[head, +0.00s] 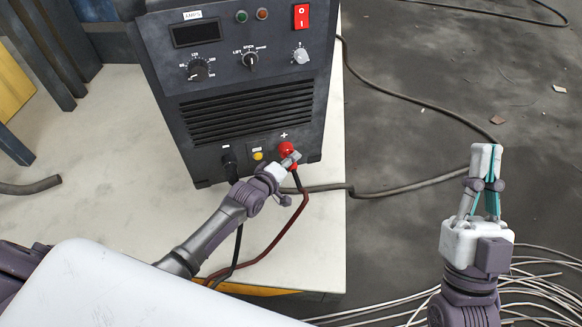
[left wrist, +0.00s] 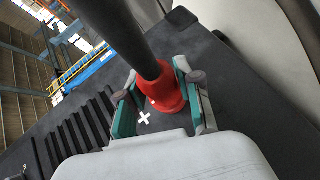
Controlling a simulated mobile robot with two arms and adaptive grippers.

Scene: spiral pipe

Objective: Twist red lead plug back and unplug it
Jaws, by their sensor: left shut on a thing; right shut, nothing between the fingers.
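The red lead plug (head: 286,148) sits at the plus socket, low on the front of the dark welding machine (head: 255,75). My left gripper (head: 288,160) is at the plug and partly covers it. In the left wrist view the red plug (left wrist: 164,93) is between the teal-padded fingers of my left gripper (left wrist: 160,98), which is shut on it. A dark cable runs from the plug toward the top of that view. A white plus mark (left wrist: 144,118) shows beside it. My right gripper (head: 485,165) is shut and empty, away to the right above the floor.
A black plug (head: 229,162) and a yellow button (head: 258,155) are left of the red plug. Red and black leads hang over the pale table (head: 320,235). Cables cross the dark floor, and several thin wires (head: 540,285) lie at bottom right.

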